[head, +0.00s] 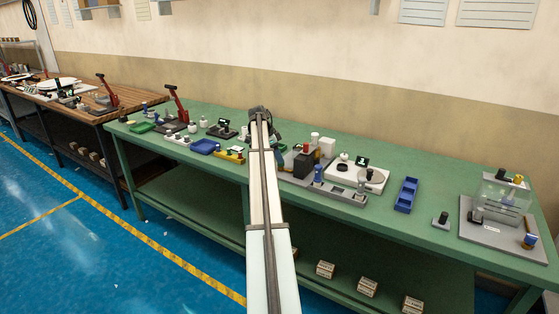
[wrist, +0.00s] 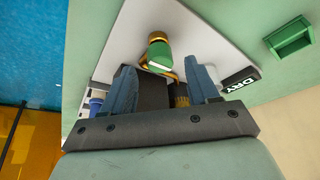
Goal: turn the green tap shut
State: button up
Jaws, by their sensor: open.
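The green tap (wrist: 157,52) shows in the wrist view, with a green handle and brass-coloured parts, on a white plate (wrist: 190,22). My gripper (wrist: 163,78) is open, its two blue fingers apart on either side, just short of the tap. Nothing is clearly held between the fingers. A dark block and a brass ribbed piece show between and behind the fingers. In the head view my gripper (head: 262,116) is over the middle of the green bench, and my arm hides what is below it; I cannot make out the tap there.
A black "DRY" sign (wrist: 240,80) stands right of the fingers, and a green tray (wrist: 290,38) lies further right. In the head view, the green bench (head: 420,215) carries several fixtures, a blue tray (head: 406,194) and a clear-covered station (head: 500,205).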

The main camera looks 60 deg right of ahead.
jog(key=shift+x, duration=1.45)
jog(key=c, duration=1)
jog(key=shift+c, duration=0.2)
